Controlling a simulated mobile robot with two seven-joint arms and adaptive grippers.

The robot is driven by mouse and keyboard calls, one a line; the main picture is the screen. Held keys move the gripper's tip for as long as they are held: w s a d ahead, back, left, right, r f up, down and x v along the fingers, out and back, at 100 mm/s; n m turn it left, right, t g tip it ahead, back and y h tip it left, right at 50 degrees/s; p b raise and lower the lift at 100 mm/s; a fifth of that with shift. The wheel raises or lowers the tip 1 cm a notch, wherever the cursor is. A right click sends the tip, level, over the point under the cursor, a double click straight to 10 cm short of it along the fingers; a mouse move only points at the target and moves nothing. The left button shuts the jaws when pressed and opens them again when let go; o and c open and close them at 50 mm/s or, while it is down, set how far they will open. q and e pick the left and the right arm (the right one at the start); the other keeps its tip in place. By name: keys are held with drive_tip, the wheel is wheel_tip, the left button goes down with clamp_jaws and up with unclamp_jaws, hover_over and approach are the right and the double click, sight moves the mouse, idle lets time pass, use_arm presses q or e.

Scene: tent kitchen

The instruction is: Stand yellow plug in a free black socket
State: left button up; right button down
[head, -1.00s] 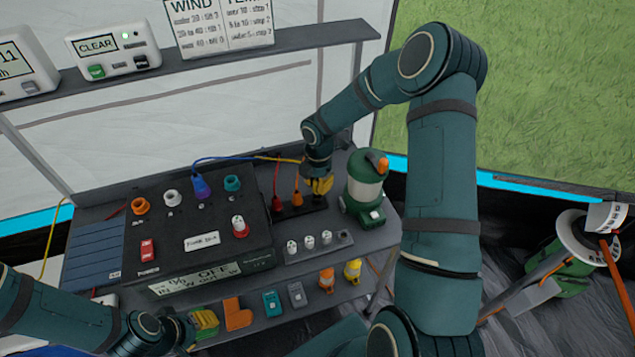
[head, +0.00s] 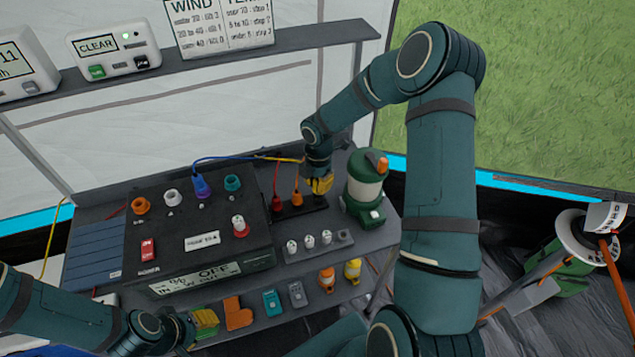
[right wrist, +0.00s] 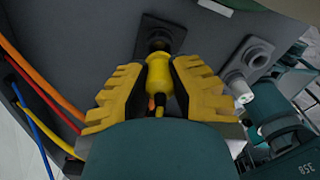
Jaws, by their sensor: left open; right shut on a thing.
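The yellow plug (right wrist: 157,73) is between the yellow fingers of my right gripper (head: 320,186), which is shut on it. In the right wrist view its front end is at a black socket (right wrist: 158,38), in line with it. I cannot tell how deep it sits. In the head view the fingers hide the plug, and its yellow cable (head: 287,160) runs behind. The black socket strip (head: 315,204) also bears a red plug (head: 277,203) and an orange plug (head: 297,199). My left gripper (head: 206,320) is open at the lower left, away from the strip.
A green lantern (head: 365,188) stands close to the right of my right gripper. A dark power box (head: 200,243) with coloured sockets and a blue plug (head: 202,187) is to the left. A grey strip (head: 318,245) with white pieces lies in front.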

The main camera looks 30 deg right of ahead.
drive_tip(key=shift+f+b, duration=0.9)
drive_tip(key=shift+f, duration=0.6)
drive_tip(key=c, duration=0.9)
unclamp_jaws()
drive_tip(key=r, duration=1.2)
drive_tip(key=shift+w+d, duration=0.1)
drive_tip(key=shift+d, duration=0.1)
